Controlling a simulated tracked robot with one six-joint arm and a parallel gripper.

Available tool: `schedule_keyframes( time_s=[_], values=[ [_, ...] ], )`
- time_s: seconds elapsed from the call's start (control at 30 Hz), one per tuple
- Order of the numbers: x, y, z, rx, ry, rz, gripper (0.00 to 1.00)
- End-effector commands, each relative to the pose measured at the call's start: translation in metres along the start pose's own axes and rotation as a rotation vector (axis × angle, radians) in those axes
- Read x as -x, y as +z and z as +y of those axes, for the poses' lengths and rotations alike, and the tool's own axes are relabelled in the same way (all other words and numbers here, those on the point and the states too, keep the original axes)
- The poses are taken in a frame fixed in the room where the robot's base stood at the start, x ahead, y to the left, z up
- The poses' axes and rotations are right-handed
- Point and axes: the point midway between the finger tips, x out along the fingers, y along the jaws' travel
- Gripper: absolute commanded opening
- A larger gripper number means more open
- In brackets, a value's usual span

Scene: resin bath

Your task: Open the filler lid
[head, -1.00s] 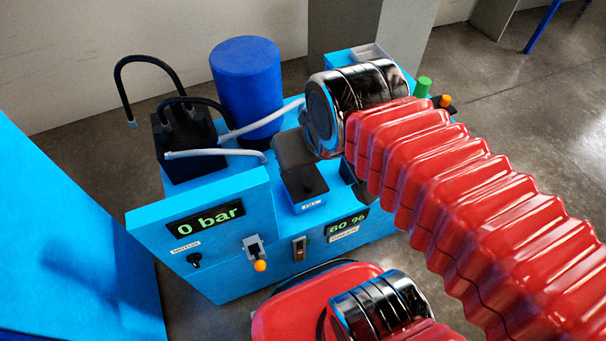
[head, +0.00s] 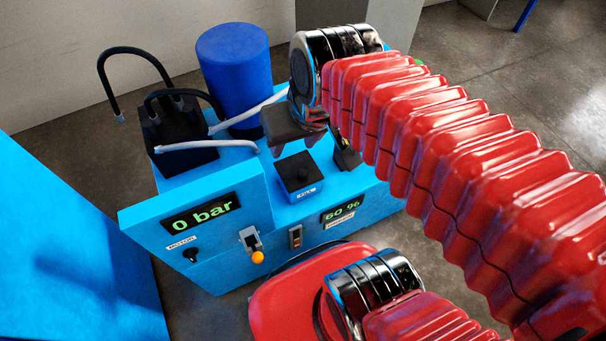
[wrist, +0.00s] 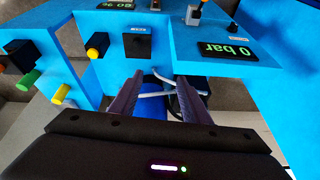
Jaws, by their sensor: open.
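In the wrist view the filler lid (wrist: 138,44) lies upside down above the fingers.
A blue cylinder (head: 236,70), a black block (head: 180,140) and pale hoses (head: 205,148) stand behind and left of the lid. The front panel has a 0 bar display (head: 202,214) and an orange-tipped lever (head: 257,256).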

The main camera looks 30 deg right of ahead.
Motion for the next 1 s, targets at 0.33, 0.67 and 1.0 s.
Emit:
schedule_keyframes(
  time_s=[0.33, 0.67, 1.0],
  values=[
    [-0.044, -0.001, 0.015, -0.223, -0.067, -0.229, 0.43],
    [-0.084, -0.002, 0.029, -0.448, -0.158, -0.422, 0.43],
    [-0.126, -0.002, 0.048, -0.692, -0.279, -0.592, 0.43]
  ],
)
